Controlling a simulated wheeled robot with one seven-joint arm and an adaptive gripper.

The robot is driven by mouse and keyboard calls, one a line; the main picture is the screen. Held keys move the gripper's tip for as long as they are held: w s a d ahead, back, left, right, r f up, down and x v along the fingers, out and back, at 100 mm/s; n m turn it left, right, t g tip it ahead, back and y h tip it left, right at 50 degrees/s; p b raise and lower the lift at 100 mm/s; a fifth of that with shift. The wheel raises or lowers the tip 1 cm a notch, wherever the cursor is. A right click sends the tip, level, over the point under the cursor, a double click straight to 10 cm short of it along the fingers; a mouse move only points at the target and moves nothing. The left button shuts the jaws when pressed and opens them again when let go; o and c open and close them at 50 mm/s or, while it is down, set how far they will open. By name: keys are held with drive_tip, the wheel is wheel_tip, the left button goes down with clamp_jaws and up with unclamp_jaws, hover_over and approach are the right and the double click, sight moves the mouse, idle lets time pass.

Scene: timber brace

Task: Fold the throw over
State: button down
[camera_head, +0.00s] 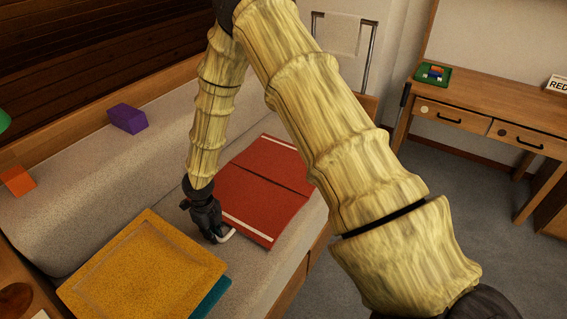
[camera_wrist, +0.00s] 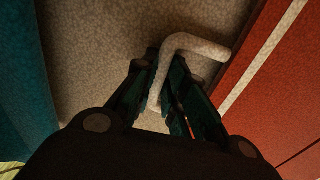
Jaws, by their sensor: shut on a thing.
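The red throw (camera_head: 262,190) lies flat on the grey couch seat, with a pale stripe near each end and a dark line across its middle. Its near edge also shows at the right of the wrist view (camera_wrist: 262,95). A pale bent handle (camera_wrist: 195,42) reaches from beside that edge into my gripper (camera_wrist: 168,98). My gripper is shut on the handle. In the head view my gripper (camera_head: 221,236) is low at the throw's near left corner, and my arm covers part of the throw's right side. Whether the handle is fixed to the throw is hard to tell.
A yellow cushion (camera_head: 145,270) over a teal one (camera_head: 212,297) lies close left of my gripper. A purple block (camera_head: 127,118) and an orange block (camera_head: 17,181) are farther back on the couch. A wooden desk (camera_head: 480,98) stands at right, past open grey floor.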

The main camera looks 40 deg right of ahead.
drive_tip(key=w+d+r+p, duration=0.1)
drive_tip(key=d+r+p, duration=0.3)
drive_tip(key=r+p, duration=0.65)
drive_tip(key=w+d+r+p, duration=0.2)
drive_tip(key=d+r+p, duration=0.2)
drive_tip(key=r+p, duration=0.6)
drive_tip(key=shift+w+d+r+p, duration=2.2)
drive_tip(key=shift+d+r+p, duration=2.3)
drive_tip(key=shift+d, duration=1.7)
drive_tip(key=w+d+b, duration=0.4)
drive_tip(key=d, duration=0.7)
drive_tip(key=w+d+b, duration=0.4)
drive_tip(key=d, duration=0.7)
drive_tip(key=shift+d+f, duration=0.15)
drive_tip(key=shift+f, duration=0.15)
